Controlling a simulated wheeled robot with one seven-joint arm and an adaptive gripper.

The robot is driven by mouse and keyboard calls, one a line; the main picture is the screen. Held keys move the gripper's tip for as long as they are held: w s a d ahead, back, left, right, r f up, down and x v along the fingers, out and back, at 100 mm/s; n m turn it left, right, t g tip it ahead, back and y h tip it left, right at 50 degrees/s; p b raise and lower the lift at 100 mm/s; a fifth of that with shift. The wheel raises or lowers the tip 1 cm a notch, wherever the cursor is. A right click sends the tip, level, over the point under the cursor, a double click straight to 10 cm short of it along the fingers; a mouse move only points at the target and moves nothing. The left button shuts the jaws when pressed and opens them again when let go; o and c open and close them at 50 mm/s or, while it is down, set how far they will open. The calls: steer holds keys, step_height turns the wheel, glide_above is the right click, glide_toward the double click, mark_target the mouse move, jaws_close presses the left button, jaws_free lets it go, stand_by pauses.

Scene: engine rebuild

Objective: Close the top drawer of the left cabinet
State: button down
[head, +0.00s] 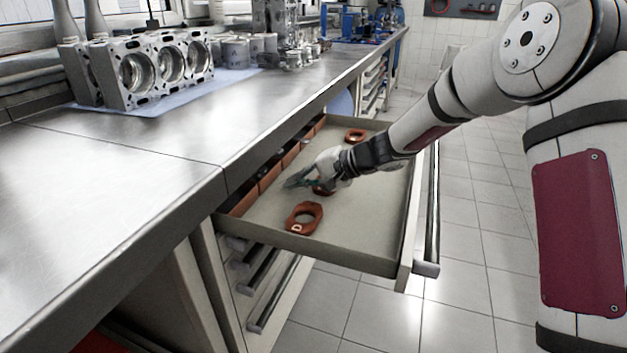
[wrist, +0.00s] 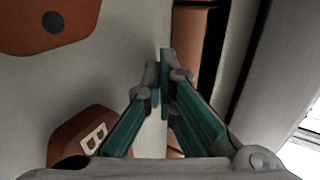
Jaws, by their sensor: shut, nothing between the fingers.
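The top drawer (head: 365,215) of the left cabinet (head: 225,290) is pulled well out from under the workbench. Its front panel (head: 405,250) and long bar handle (head: 432,220) face right, over the floor. My gripper (head: 290,182) is shut and empty. It reaches over the front panel into the drawer, low over the drawer floor near the side by the bench. In the wrist view the green fingers (wrist: 163,68) meet at their tips above the drawer floor (wrist: 125,60). I cannot tell whether the fingertips touch anything.
Orange blocks (head: 270,176) line the inner side. The metal workbench (head: 130,165) carries an engine block (head: 150,68). Tiled floor (head: 480,260) is clear at right.

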mark_target(271, 182)
steer(key=shift+w+a+r, duration=0.1)
steer(key=shift+w+a, duration=0.2)
steer(key=shift+a, duration=0.55)
steer(key=shift+w+a+r, duration=0.1)
steer(key=shift+w+a, duration=0.2)
steer(key=shift+a, duration=0.55)
